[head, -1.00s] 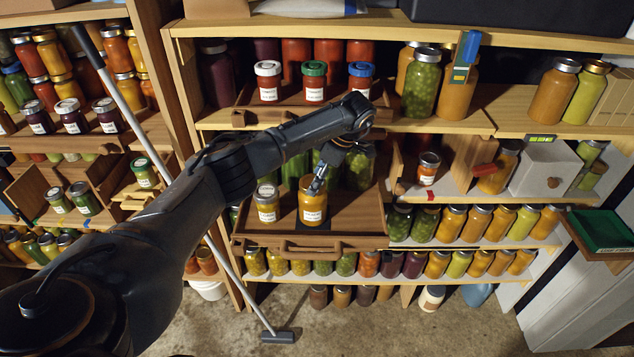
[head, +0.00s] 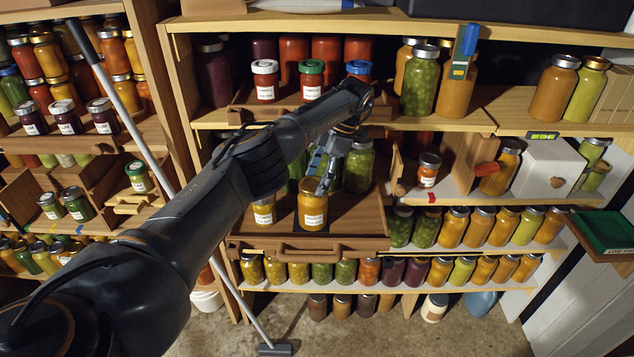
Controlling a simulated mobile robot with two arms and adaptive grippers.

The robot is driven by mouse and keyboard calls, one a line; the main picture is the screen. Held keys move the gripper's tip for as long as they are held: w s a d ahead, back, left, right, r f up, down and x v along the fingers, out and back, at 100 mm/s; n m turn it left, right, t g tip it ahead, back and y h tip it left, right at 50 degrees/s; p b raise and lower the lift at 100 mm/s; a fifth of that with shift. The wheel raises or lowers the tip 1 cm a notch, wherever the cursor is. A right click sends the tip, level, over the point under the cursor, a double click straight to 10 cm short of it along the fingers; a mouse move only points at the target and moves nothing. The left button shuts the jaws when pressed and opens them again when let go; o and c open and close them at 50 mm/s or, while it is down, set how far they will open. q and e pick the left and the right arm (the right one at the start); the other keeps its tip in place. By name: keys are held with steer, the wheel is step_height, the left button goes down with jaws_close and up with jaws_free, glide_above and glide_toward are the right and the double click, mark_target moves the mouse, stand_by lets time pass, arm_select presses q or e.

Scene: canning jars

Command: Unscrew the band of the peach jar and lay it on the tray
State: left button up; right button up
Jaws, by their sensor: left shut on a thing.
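The peach jar (head: 312,214), an orange jar with a white label too small to read surely, stands upright on the pulled-out wooden shelf tray (head: 352,222). My left gripper (head: 323,187) reaches down from above and is shut at the jar's top, on its band. The fingers hide much of the band, and I cannot tell whether it is loose. A green-lined tray (head: 606,231) with a wooden rim is at the far right and looks empty. My right gripper is not in view.
Labelled jars (head: 311,80) stand on the shelf above.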

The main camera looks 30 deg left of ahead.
arm_select(q)
steer(key=shift+w+a+r, duration=0.1)
steer(key=shift+a+r, duration=0.15)
steer(key=shift+a, duration=0.2)
steer(key=o, duration=1.3)
steer(key=shift+r, duration=0.1)
steer(key=shift+o, duration=0.2)
steer(key=shift+a, duration=0.1)
steer(key=shift+v, duration=2.85)
steer(key=shift+w+d+r, duration=0.2)
steer(key=shift+d+r, duration=0.65)
steer(key=shift+r, duration=0.2)
steer(key=shift+r, duration=0.1)
